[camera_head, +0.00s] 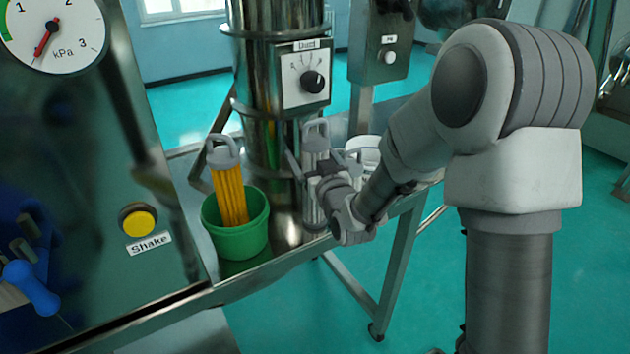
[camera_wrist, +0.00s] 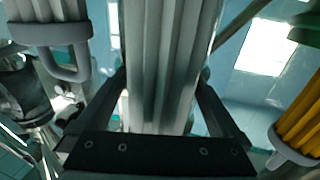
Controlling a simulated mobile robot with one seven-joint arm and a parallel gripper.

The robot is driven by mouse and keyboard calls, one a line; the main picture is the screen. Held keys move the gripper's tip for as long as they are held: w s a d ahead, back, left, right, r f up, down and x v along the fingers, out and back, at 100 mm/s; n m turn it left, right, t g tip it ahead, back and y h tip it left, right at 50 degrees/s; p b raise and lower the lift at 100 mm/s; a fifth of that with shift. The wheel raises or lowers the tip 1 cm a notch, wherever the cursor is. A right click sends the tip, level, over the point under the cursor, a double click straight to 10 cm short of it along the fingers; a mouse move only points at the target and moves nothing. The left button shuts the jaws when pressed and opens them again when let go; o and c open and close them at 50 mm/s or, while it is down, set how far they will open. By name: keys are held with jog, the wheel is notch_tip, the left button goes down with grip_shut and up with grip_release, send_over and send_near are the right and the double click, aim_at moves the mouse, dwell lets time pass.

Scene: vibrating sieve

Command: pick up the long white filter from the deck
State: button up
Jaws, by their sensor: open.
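The long white filter (camera_head: 311,208) stands upright on the steel deck, with a grey looped cap (camera_head: 316,130) on top. In the wrist view its pleated white body (camera_wrist: 165,45) fills the middle. The gripper hides part of the filter in the head view.
A green bucket (camera_head: 238,235) holding a yellow-orange filter (camera_head: 230,195) stands to the left. A steel column (camera_head: 270,130) with a dial rises just behind. Another white filter with a grey handle (camera_wrist: 55,35) is close by in the wrist view. The deck's front edge is near.

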jog(key=shift+c, duration=0.3)
grip_shut()
jog(key=shift+r, duration=0.2)
